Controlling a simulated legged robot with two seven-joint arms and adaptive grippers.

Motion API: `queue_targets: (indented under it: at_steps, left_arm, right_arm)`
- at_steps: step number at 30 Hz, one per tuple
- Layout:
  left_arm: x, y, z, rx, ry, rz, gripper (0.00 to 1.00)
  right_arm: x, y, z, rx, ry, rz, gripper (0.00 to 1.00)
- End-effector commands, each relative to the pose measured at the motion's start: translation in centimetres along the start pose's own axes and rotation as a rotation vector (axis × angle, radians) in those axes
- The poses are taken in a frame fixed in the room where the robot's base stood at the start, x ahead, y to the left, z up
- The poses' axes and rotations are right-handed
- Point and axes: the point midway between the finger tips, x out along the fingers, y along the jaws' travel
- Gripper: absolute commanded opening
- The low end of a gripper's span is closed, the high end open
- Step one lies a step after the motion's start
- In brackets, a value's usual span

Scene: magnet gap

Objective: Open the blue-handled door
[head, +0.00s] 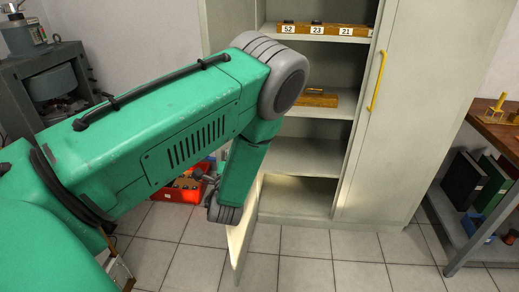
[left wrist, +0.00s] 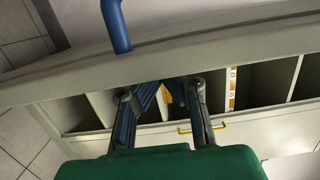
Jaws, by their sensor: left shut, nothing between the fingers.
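The blue handle (left wrist: 116,25) shows at the top of the left wrist view, on the outer face of a pale grey door (left wrist: 200,52). In the head view this door (head: 243,235) stands swung out from the left side of the cabinet, mostly hidden behind my left arm. The handle is hidden there. My left gripper (left wrist: 173,90) is shut and empty. In the left wrist view its fingers lie past the door's edge, on the side of the open shelves, apart from the blue handle. My right gripper is in neither view.
The cabinet's right door (head: 400,110), with a yellow handle (head: 376,82), is closed. The shelves hold numbered wooden blocks (head: 316,30). A red crate (head: 180,188) sits on the floor behind my arm. A workbench (head: 495,130) stands at right. The tiled floor in front is clear.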

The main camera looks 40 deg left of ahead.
Motion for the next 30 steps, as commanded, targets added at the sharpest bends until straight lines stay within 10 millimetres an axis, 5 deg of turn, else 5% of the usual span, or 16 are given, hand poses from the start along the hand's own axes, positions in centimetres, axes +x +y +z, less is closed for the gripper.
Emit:
queue_targets:
  at_steps: [6,12,19,30]
  left_arm:
    - [1.8,0.2,6.8,0.002,0.058,-0.001,0.0]
    - [3.5,0.2,10.7,0.0,0.059,-0.002,0.0]
    - [4.5,0.1,12.6,-0.001,0.061,-0.003,0.0]
    - [4.7,0.1,13.0,-0.002,0.061,-0.003,0.0]
  right_arm:
    - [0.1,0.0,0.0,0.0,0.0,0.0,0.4]
    - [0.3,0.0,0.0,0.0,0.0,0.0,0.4]
    - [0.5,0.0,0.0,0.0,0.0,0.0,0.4]
    - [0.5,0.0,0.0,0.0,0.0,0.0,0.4]
